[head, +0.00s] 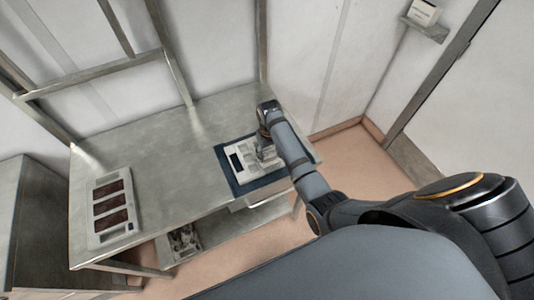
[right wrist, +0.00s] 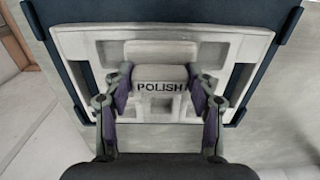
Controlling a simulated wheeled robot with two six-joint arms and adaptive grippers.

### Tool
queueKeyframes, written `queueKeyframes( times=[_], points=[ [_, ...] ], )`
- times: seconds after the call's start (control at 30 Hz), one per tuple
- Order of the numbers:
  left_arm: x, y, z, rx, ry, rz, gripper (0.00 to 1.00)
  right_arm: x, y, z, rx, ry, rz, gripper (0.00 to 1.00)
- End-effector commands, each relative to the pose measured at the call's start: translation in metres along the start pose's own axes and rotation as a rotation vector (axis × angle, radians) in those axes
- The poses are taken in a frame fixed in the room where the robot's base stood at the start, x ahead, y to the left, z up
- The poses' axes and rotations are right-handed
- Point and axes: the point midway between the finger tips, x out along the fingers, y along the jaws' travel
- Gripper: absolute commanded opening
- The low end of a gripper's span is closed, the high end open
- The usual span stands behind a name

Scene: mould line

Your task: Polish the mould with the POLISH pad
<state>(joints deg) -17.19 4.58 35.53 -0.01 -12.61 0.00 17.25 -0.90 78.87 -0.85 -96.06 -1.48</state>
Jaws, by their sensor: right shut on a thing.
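The mould (head: 245,165) is a pale, box-like block with raised and recessed parts, lying on a dark blue mat (head: 225,163) on the metal table. It also fills much of the right wrist view (right wrist: 88,45). My right gripper (right wrist: 160,88) is shut on the POLISH pad (right wrist: 160,74), a pale block with dark lettering, one finger on each side. The pad is over the middle of the mould; I cannot tell whether it touches. In the head view my right gripper (head: 267,148) is over the mould and partly hidden by my arm. My left gripper is out of view.
A pale tray (head: 95,238) with three dark red panels lies at the table's left end. The middle of the metal table (head: 175,155) is clear. A lower shelf (head: 222,229) holds a small dark bin (head: 185,243). Frame posts (head: 172,70) rise behind the table.

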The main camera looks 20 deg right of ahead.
Motion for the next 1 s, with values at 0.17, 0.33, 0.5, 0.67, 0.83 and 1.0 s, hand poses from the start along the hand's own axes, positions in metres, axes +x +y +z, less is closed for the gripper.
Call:
queueKeyframes(
  times=[0.17, 0.33, 0.5, 0.67, 0.83, 1.0],
  points=[
    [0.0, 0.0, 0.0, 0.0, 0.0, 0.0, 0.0, 0.001, 0.015, 0.0, 0.0, 0.0, 0.002, 0.31],
    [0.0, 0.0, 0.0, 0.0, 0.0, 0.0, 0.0, 0.002, 0.026, 0.0, 0.0, 0.0, 0.002, 0.31],
    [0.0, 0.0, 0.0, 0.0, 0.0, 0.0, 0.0, 0.002, 0.028, 0.0, 0.0, -0.001, 0.001, 0.31],
    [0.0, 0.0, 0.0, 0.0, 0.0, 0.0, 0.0, 0.002, 0.036, 0.0, 0.001, -0.002, 0.004, 0.31],
    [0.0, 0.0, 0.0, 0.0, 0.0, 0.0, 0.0, 0.001, 0.05, 0.0, 0.001, -0.001, 0.004, 0.31],
    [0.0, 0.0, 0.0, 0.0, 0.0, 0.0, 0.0, 0.0, 0.057, 0.0, 0.001, 0.0, 0.002, 0.31]
  ],
)
